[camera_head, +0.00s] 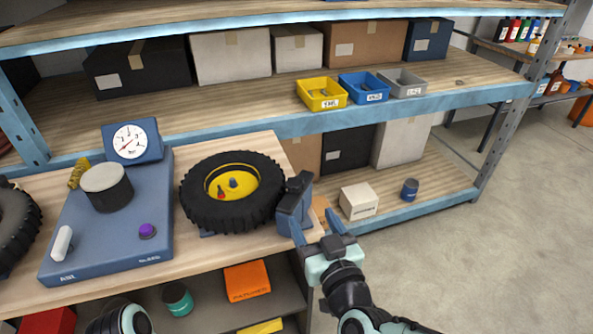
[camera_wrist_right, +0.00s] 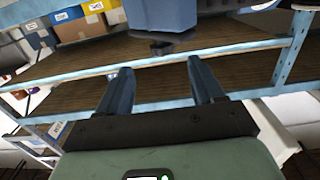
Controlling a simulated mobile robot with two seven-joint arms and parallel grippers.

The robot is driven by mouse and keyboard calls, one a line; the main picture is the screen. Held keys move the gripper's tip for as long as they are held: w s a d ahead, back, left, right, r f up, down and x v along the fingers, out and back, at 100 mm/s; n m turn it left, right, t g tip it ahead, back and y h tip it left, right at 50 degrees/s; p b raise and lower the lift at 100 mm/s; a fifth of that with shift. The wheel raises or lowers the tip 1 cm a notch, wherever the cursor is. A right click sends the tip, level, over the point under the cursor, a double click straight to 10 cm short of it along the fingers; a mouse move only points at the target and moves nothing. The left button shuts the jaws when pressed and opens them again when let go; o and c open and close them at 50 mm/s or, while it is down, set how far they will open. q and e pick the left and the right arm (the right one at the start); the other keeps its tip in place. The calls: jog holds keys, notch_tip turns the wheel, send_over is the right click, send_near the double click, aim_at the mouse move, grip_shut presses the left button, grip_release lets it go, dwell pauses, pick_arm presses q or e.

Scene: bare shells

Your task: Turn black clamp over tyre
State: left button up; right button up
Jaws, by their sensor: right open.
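The black tyre (camera_head: 210,215) with a yellow hub lies flat on the wooden bench. A dark blue block (camera_head: 290,212) stands at the tyre's right edge, and a black piece (camera_head: 300,182) at its top looks like the clamp; whether it reaches over the tyre is unclear. My right gripper (camera_head: 316,224) is open and empty just in front of and right of the block. In the right wrist view the blue block (camera_wrist_right: 165,14) and a black part (camera_wrist_right: 160,47) are beyond my open fingers (camera_wrist_right: 162,75), apart from them. My left gripper is not in view; only part of my left arm shows.
A blue scale base (camera_head: 110,245) with a dial (camera_head: 130,141), a black cylinder (camera_head: 106,187) and a purple knob (camera_head: 147,231) is left of the tyre. Shelves behind hold boxes and small bins (camera_head: 362,88). Open floor (camera_head: 490,260) is at right.

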aim_at(292, 177)
jog(key=x, duration=0.4)
jog(key=r+x, duration=0.1)
jog(key=x, duration=0.3)
jog(key=b+x, duration=0.1)
jog(key=x, duration=0.4)
jog(key=shift+a+r, duration=0.15)
jog(key=shift+r, duration=0.15)
grip_shut()
